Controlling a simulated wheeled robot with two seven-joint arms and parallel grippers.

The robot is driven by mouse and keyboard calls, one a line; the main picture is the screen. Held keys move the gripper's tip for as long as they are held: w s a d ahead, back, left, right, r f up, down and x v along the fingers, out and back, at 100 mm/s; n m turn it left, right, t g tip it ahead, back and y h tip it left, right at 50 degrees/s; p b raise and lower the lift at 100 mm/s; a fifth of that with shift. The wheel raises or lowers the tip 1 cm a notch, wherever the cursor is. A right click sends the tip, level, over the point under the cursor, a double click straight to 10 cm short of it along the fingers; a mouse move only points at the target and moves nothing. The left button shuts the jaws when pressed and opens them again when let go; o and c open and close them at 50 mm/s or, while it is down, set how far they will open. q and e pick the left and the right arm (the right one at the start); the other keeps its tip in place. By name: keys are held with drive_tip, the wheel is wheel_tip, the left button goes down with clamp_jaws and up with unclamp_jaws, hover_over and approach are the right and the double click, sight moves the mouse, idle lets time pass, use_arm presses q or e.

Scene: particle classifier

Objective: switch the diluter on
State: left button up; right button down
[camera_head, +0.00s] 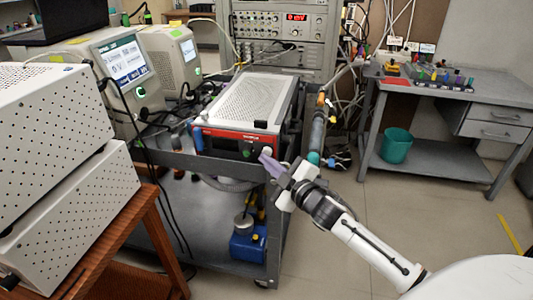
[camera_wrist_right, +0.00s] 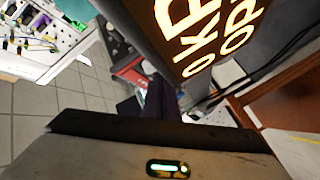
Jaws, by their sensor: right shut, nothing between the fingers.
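A box with a perforated light-grey top and a red-trimmed dark front (camera_head: 235,141) lies on the grey cart; I cannot read a label that names it the diluter. Its front has a green round control (camera_head: 248,153), and a small black part sits at the top right of its front edge. My right gripper (camera_head: 268,165) is shut and empty, its purple fingers pointing at the right end of that front; I cannot tell whether they touch it. In the right wrist view the dark fingers (camera_wrist_right: 162,100) are together, with a red-edged box (camera_wrist_right: 128,75) beyond them. My left gripper is not in view.
Two screened instruments (camera_head: 122,65) and white perforated boxes (camera_head: 50,105) stand at the left. A rack of electronics (camera_head: 280,27) stands behind the cart (camera_head: 175,158). A workbench (camera_head: 440,98) with a teal bin (camera_head: 396,146) below is at the right.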

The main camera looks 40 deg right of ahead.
drive_tip(key=shift+w+d, duration=0.45)
drive_tip(key=shift+d, duration=0.1)
idle(0.9)
drive_tip(key=shift+w+d+r, duration=0.15)
drive_tip(key=shift+d+r, duration=0.25)
drive_tip(key=shift+r, duration=0.1)
idle(0.5)
drive_tip(key=shift+a, duration=0.1)
drive_tip(key=shift+s+a+f+p, duration=0.4)
drive_tip(key=shift+s+a, duration=0.25)
drive_tip(key=shift+a, duration=0.15)
drive_tip(key=s+a+p, duration=0.1)
drive_tip(key=s+a, duration=0.2)
drive_tip(key=a, duration=0.1)
drive_tip(key=shift+s, duration=0.15)
